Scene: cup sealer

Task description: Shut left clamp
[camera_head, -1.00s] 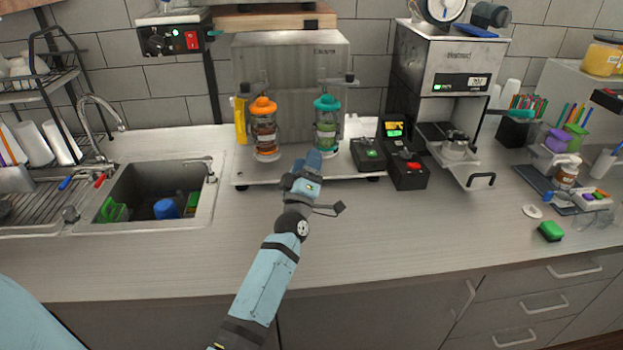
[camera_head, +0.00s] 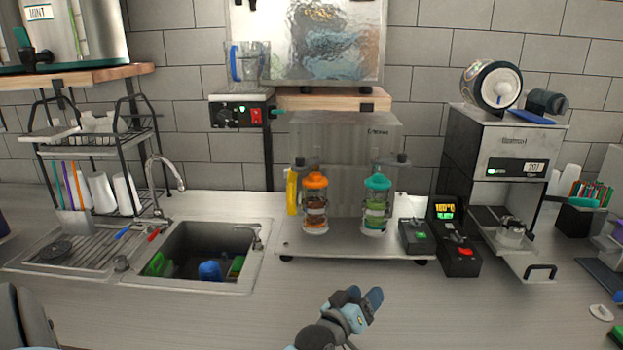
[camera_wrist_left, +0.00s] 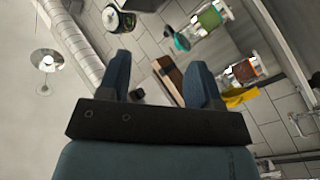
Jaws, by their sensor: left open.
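The cup sealer stands on the counter with a pale base plate (camera_head: 345,250) and a clear back panel. An orange-topped cup (camera_head: 315,205) stands at its left, and a teal-topped cup (camera_head: 376,208) at its right. A yellow handle-like part (camera_head: 292,193) is left of the orange-topped cup, probably part of the left clamp; I cannot tell its exact position. My left gripper (camera_head: 364,300) is open and empty above the counter in front of the sealer, apart from it. In the left wrist view its fingers (camera_wrist_left: 160,78) are spread, with both cups beyond. My right gripper is not in view.
A sink (camera_head: 200,255) and dish rack (camera_head: 95,145) are at left. A control box (camera_head: 455,245) and a grey machine (camera_head: 500,170) stand right of the sealer. A shelf with a black switch box (camera_head: 240,115) is above. The front counter is mostly clear.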

